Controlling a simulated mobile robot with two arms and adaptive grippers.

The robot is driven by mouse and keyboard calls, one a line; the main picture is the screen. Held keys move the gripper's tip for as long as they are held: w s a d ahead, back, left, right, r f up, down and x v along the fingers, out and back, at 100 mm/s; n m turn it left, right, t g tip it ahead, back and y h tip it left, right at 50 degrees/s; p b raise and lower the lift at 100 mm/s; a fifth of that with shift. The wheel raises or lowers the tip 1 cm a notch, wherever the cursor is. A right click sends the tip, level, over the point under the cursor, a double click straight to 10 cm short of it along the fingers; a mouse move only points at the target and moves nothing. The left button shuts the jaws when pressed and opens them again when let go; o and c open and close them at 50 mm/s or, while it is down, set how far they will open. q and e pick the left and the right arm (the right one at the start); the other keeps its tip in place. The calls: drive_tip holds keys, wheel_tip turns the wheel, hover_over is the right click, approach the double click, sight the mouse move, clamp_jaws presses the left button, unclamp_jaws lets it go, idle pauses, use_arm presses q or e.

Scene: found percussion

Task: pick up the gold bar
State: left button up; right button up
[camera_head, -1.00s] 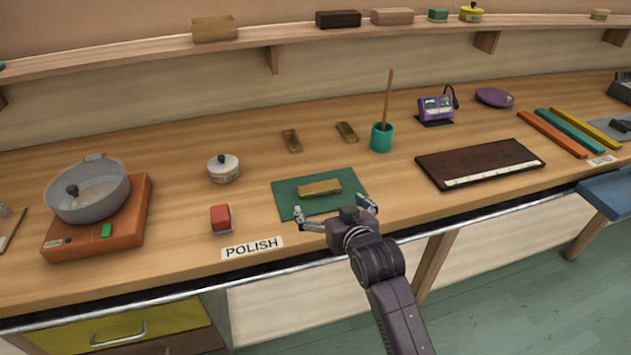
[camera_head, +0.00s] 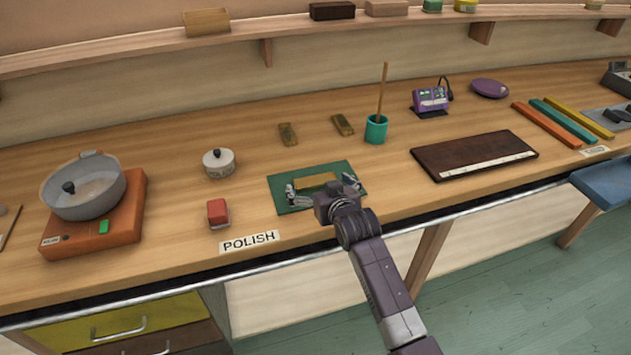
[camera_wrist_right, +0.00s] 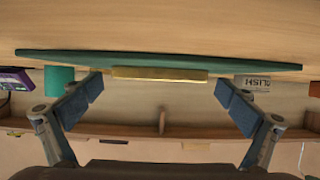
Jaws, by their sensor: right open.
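The gold bar (camera_head: 317,180) lies on a green mat (camera_head: 292,204) on the bench; my gripper partly covers the bar's near side. My right gripper (camera_head: 321,187) is open over the mat, one finger towards each end of the bar. In the right wrist view the bar (camera_wrist_right: 159,74) shows edge-on against the green mat (camera_wrist_right: 240,63), between the two open fingers of my right gripper (camera_wrist_right: 158,90), with gaps on both sides. My left gripper is in neither view.
Two smaller gold-brown pieces (camera_head: 288,134) (camera_head: 342,125) lie behind the mat. A red block (camera_head: 217,213) and a white lidded pot (camera_head: 219,163) stand left of it. A teal cup (camera_head: 376,129) with a stick stands behind right. A dark board (camera_head: 472,155) lies to the right.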

drive_tip(key=c, duration=1.7)
drive_tip(key=shift+w+r, duration=0.1)
drive_tip(key=shift+r, duration=0.1)
drive_tip(key=shift+c, duration=0.3)
drive_tip(key=shift+r, duration=0.1)
